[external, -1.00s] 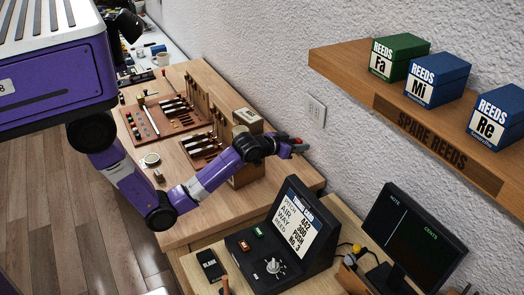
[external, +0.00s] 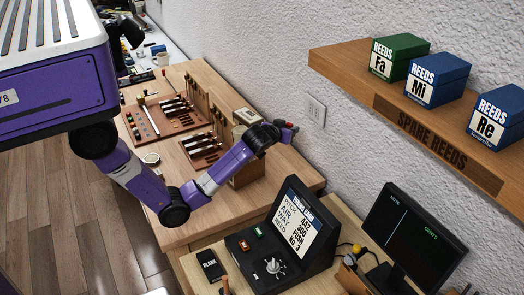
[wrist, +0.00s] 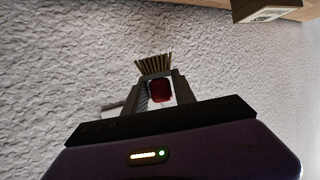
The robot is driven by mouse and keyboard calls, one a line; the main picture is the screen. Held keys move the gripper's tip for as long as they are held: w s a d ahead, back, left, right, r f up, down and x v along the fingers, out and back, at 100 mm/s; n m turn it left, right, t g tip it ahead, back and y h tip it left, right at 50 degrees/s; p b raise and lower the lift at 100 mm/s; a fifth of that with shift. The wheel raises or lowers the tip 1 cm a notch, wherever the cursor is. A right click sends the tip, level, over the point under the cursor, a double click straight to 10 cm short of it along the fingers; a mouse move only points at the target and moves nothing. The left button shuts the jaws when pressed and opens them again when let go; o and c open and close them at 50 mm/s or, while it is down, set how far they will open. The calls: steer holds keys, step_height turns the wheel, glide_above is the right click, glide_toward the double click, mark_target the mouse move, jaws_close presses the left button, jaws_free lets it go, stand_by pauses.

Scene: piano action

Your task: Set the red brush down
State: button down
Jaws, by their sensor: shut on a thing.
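The red brush (wrist: 161,91) shows in the wrist view between the two fingers of my gripper (wrist: 160,95). Its tan bristles (wrist: 154,66) point away from me, past the fingertips. My gripper is shut on it. In the external view my gripper (external: 287,132) is up near the white wall, beyond the wooden box at the right end of the workbench. It is held in the air, and the brush is too small to make out clearly there.
A black console (external: 300,232) and a monitor (external: 418,238) stand at the front. A shelf (external: 345,58) with reed boxes juts from the wall at right.

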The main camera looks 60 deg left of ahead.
steer(key=a+f+n+g+y+b, duration=0.3)
steer(key=a+n+y, duration=0.1)
steer(key=a, duration=0.2)
step_height(320, 180, up, 9)
steer(key=n+g+y+b, duration=0.3)
steer(key=n+g+b, duration=0.55)
steer(key=b, duration=0.35)
glide_above(272, 149)
steer(key=shift+m, duration=0.25)
step_height(272, 149, down, 19)
steer(key=shift+d+f, duration=0.1)
steer(key=shift+f, duration=0.1)
steer(key=shift+f+b, duration=0.1)
steer(key=shift+b, duration=0.25)
steer(key=c, duration=1)
jaws_free()
steer(key=shift+c, duration=0.2)
